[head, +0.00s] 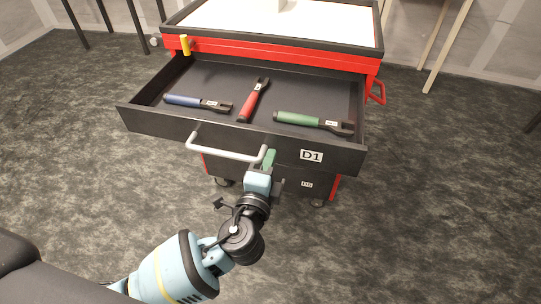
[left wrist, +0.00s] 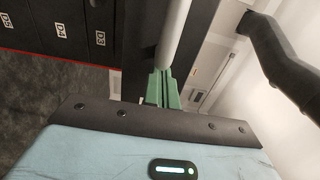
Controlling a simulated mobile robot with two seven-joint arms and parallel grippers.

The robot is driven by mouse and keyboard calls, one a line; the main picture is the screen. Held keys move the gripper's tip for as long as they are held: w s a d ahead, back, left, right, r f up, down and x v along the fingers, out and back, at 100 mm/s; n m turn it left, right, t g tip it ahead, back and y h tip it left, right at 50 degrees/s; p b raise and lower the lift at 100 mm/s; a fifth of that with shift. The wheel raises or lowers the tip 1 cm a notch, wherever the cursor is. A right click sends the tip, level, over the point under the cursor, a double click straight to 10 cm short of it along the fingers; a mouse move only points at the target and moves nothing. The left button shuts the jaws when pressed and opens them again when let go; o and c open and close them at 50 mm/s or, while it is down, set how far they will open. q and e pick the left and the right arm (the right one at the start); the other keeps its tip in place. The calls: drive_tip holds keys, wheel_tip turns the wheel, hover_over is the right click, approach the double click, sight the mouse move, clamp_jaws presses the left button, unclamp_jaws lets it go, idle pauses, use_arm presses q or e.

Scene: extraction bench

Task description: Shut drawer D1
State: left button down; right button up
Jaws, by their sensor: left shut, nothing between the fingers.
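Drawer D1 (head: 311,156) is pulled well out of the red tool cart (head: 270,52). Its pale bar handle (head: 225,153) runs along the left half of the dark front panel. My left gripper (head: 269,158) is shut and empty, with its green fingers right by the handle's right end. In the left wrist view the fingers (left wrist: 163,88) line up with the pale handle bar (left wrist: 171,38); I cannot tell whether they touch it. My right gripper is not in view.
In the drawer lie a blue-handled tool (head: 185,100), a red-handled tool (head: 250,105) and a green-handled tool (head: 298,119). A yellow object (head: 185,45) stands at the cart's left corner. Lower drawers are shut beneath. The carpet (head: 430,200) to the right is clear.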

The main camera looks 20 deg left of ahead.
use_arm(q)
drive_tip(key=shift+w, duration=0.55)
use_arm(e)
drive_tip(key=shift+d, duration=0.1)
